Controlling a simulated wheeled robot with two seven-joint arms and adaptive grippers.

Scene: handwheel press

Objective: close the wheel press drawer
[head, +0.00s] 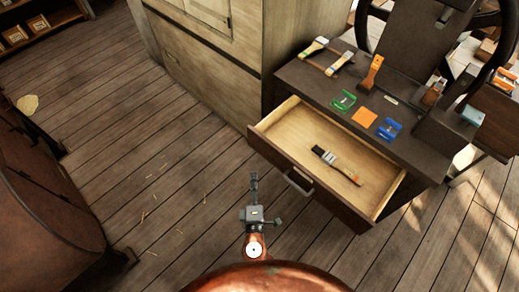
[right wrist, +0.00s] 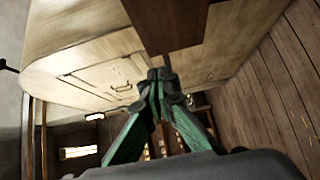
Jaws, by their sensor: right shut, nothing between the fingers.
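The wheel press drawer (head: 385,199) is pulled well out of the dark cabinet (head: 432,158), its pale inside showing. A dark handle (head: 298,181) sits on its front. A tool with a dark handle and an orange end (head: 338,166) lies inside. My right gripper (head: 254,177) is in front of the drawer, left of the handle in the head view, and appears apart from it. It is shut and empty. In the right wrist view its green fingers meet at the tips (right wrist: 160,77), just below a dark brown panel (right wrist: 168,22), probably the drawer front. My left gripper is not in view.
The cabinet top holds a green piece (head: 343,101), an orange square (head: 364,117), a blue piece (head: 389,129) and brushes. A dark handwheel (head: 505,48) rises behind. A pale wooden cupboard (head: 205,80) stands at the left.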

